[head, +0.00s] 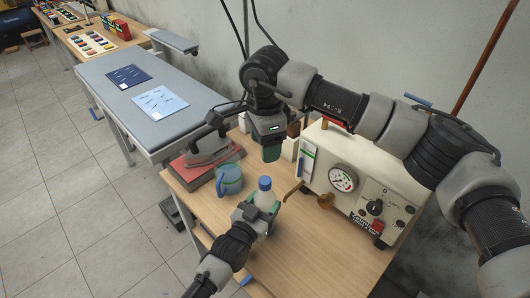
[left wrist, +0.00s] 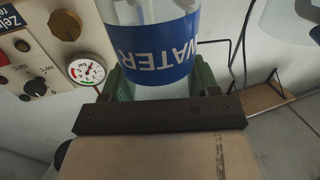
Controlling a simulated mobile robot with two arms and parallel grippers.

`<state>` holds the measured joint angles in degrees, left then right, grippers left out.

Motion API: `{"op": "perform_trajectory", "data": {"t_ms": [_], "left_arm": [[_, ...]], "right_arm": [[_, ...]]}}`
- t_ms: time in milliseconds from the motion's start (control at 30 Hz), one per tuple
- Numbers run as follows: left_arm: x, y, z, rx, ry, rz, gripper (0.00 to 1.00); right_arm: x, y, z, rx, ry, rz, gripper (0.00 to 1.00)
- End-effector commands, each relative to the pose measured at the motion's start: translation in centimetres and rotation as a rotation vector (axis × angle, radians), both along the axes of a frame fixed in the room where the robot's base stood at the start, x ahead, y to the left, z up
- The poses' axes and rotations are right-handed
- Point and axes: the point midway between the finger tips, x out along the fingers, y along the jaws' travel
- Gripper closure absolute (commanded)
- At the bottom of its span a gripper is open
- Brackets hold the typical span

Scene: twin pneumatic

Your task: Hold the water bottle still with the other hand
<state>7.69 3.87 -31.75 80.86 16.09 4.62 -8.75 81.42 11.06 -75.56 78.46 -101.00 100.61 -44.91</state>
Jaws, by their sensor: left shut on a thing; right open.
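The water bottle (head: 265,195) stands upright near the left part of the wooden table, with a blue cap and a clear body. My left gripper (head: 261,209) is shut around its lower body. In the left wrist view the bottle (left wrist: 155,48) shows its blue "WATER" label between the green fingers of my left gripper (left wrist: 162,85). My right gripper (head: 271,152) points down above the table, behind and higher than the bottle cap, apart from it. It is open and I see nothing in it; the gap between its fingers is hard to see.
A blue mug (head: 229,180) stands just left of the bottle. A grey iron (head: 208,150) sits on a red base behind it. A cream machine with a gauge (head: 343,179) stands to the right. The table's front right (head: 310,265) is clear.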

Motion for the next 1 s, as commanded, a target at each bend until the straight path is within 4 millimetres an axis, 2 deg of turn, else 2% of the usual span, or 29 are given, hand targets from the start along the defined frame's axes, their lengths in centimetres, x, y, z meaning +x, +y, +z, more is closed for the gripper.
{"op": "perform_trajectory", "data": {"t_ms": [267, 300, 467, 767, 867, 1000], "left_arm": [[0.0, 0.0, -0.1, 0.000, 0.001, 0.000, 1.00], [0.0, 0.0, 0.0, 0.000, 0.001, 0.000, 0.35], [0.0, 0.0, 0.0, 0.000, 0.001, 0.000, 0.11], [-0.1, 0.1, -0.1, 0.000, 0.001, 0.000, 0.10], [-0.9, 0.5, -0.2, 0.000, 0.002, 0.000, 0.10], [-3.0, 1.8, -0.3, 0.001, 0.004, 0.001, 0.10]], "right_arm": [[0.0, 0.0, 0.1, 0.000, 0.001, 0.000, 0.39], [0.0, 0.0, 0.1, 0.000, 0.001, 0.001, 0.39], [0.0, 0.0, 0.1, 0.000, 0.001, 0.001, 0.39], [0.0, 0.0, 0.1, 0.000, 0.001, 0.001, 0.39], [0.0, 0.0, -0.1, 0.000, 0.001, 0.001, 0.39], [0.0, 0.0, -0.4, 0.000, 0.001, 0.001, 0.39]]}}
